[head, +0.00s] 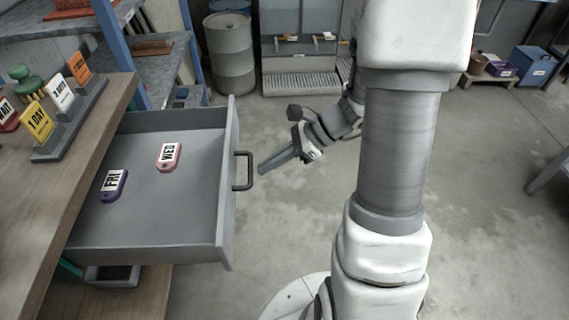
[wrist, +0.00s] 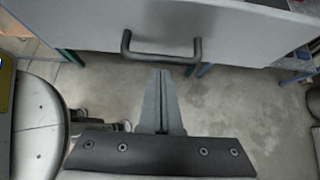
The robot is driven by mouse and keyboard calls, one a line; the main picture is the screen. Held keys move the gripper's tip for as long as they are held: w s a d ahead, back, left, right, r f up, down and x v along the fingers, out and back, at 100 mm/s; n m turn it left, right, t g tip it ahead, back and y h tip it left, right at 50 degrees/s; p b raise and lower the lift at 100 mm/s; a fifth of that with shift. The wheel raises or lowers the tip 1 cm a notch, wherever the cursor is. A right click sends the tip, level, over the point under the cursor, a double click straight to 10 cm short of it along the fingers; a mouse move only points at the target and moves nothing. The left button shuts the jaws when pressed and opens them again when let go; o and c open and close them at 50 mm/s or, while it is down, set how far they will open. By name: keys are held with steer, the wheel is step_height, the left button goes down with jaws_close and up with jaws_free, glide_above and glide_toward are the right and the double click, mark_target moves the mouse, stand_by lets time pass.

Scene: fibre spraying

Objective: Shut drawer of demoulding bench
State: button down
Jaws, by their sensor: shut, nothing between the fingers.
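The grey drawer (head: 226,200) of the demoulding bench (head: 95,165) is pulled well out to the right in the head view. Its dark bar handle (head: 243,171) is on the front panel, and the handle also shows in the wrist view (wrist: 161,55). A purple FRI tag (head: 113,186) and a pink WED tag (head: 168,157) lie inside the drawer. My gripper (head: 261,170) is shut and empty, a short way right of the handle and pointing toward it. In the wrist view its fingertips (wrist: 161,71) lie just below the handle, apparently apart from it.
On the bench top stand day cards in a grey rack (head: 68,125) and green-knobbed stamps (head: 25,78). A small grey bin (head: 112,275) sits below the drawer. Grey drums (head: 230,52) stand at the back. The floor right of the drawer is clear apart from my arm.

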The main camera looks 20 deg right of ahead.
steer(key=shift+a, duration=0.3)
glide_above(140, 186)
steer(key=d, duration=0.1)
steer(key=shift+s, duration=0.25)
steer(key=shift+w+a+r, duration=0.1)
steer(key=shift+w+a, duration=0.05)
steer(key=shift+a, duration=0.25)
steer(key=shift+a+r, duration=0.1)
